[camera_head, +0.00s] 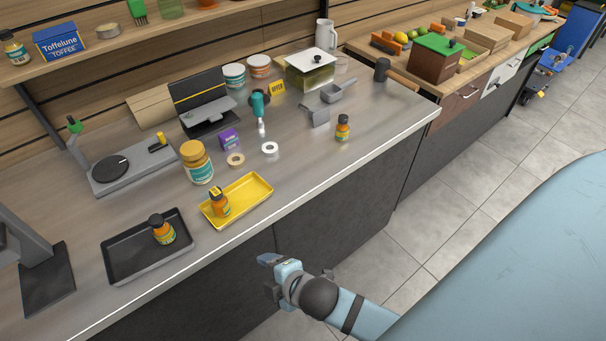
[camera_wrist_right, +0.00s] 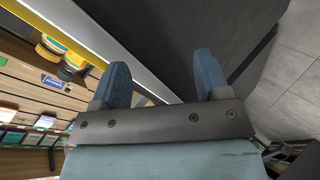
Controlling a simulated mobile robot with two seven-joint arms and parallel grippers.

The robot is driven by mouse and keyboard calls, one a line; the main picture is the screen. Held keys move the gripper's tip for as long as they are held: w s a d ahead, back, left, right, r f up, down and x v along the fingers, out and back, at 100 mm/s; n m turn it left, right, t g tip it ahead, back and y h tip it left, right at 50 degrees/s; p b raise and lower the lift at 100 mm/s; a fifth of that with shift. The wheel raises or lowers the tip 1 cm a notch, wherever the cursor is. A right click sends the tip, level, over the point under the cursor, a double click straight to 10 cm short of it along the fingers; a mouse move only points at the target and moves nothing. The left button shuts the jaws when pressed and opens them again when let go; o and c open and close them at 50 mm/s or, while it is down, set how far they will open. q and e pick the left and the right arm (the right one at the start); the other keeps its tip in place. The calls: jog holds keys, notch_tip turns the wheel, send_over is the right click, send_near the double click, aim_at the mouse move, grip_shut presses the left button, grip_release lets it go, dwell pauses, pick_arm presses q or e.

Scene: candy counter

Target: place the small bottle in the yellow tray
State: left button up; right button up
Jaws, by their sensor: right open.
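The yellow tray (camera_head: 252,190) lies near the front edge of the counter. A small orange bottle with a dark cap (camera_head: 219,203) stands inside it at its left end. A like small bottle (camera_head: 162,230) stands in the black tray (camera_head: 120,265) to the left. Another small bottle (camera_head: 343,128) stands on the bare counter to the right. My right gripper (camera_head: 268,274) is open and empty, in front of the counter and apart from all the bottles. Its two blue fingers also show spread in the right wrist view (camera_wrist_right: 165,85). My left gripper is not in view.
A large yellow-lidded jar (camera_head: 197,163) stands behind the yellow tray. Tape rolls (camera_head: 270,148), a purple box (camera_head: 229,139), a scale (camera_head: 125,165) and grey scoops (camera_head: 318,113) stand farther back.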

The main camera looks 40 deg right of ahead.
jog(key=s+d+f+m, duration=0.5)
jog(key=s+m, duration=0.1)
jog(key=m, duration=0.7)
jog(key=shift+f+y, duration=0.3)
jog(key=shift+f, duration=0.05)
